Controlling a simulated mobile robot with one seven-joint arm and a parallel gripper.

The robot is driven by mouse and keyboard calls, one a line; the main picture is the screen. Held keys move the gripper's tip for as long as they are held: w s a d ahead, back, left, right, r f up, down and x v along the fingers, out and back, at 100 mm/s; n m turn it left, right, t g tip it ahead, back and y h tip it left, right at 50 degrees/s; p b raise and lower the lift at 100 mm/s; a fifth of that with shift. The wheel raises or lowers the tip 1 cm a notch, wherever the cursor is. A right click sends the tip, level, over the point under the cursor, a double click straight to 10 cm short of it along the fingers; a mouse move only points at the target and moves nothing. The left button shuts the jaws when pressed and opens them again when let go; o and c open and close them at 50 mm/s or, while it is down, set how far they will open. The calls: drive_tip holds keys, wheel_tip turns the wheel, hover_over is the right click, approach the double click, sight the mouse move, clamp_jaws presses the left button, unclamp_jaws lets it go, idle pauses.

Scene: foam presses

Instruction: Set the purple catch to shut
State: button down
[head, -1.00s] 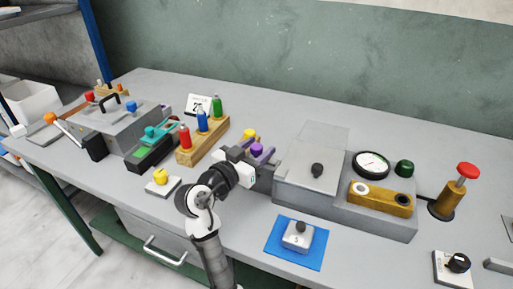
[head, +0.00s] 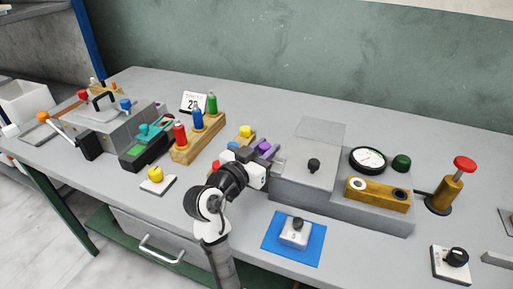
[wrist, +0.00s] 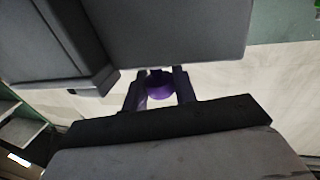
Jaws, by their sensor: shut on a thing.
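The purple catch (head: 264,147) is a knobbed piece at the left side of the grey press box (head: 300,188), close to its wall. My gripper (head: 263,158) reaches it from the front. In the wrist view the purple knob (wrist: 160,90) sits between the two fingers of my gripper (wrist: 160,80), which are shut on it. The fingers hide the catch's lower part and its seat, so I cannot tell whether it is fully engaged.
A yellow knob (head: 246,131) stands just behind the catch, with a blue knob (head: 233,145) to its left. A wooden block (head: 200,138) with red, blue and green handles stands further left. A blue mat (head: 277,246) with a small switch box lies in front of the press.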

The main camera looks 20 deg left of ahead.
drive_tip(key=shift+d, duration=0.2)
drive_tip(key=c, duration=1.1)
unclamp_jaws()
drive_tip(key=shift+d, duration=0.1)
drive_tip(key=shift+s, duration=0.15)
drive_tip(key=b+v, duration=0.1)
drive_tip(key=v, duration=0.5)
drive_tip(key=b+v, duration=0.2)
drive_tip(key=v, duration=0.5)
drive_tip(key=shift+s+a, duration=0.25)
drive_tip(key=shift+a, duration=0.05)
